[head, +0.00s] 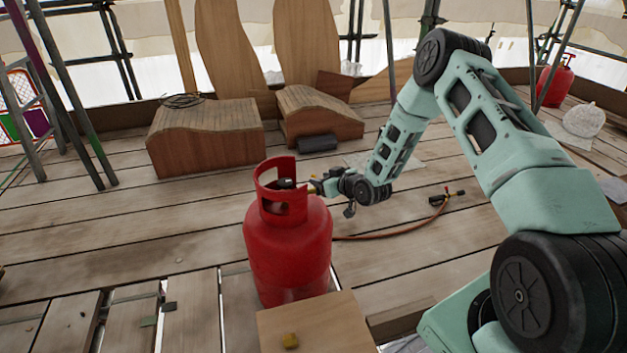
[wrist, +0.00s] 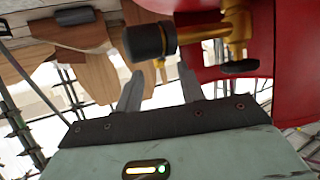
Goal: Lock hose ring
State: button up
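A red gas cylinder (head: 288,245) stands upright on the planks, and its red wall also fills the right of the wrist view (wrist: 291,70). My gripper (head: 314,187) is at the right side of its collar. A black ribbed cylinder on a brass fitting (wrist: 150,42) lies just beyond the fingertips. It joins a brass valve (wrist: 232,30) with a dark knob (wrist: 240,67). I cannot tell whether the fingers touch the fitting. An orange hose (head: 390,233) runs right from the cylinder. I cannot make out a separate hose ring.
The hose leads to a torch (head: 444,198) on the floor. Wooden blocks (head: 207,140) stand behind. Another red cylinder (head: 555,82) is at the far right. Planks at left are mostly clear.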

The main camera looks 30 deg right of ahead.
aim_at(314, 176)
jog(key=x, duration=0.5)
jog(key=shift+b, duration=0.4)
grip_shut()
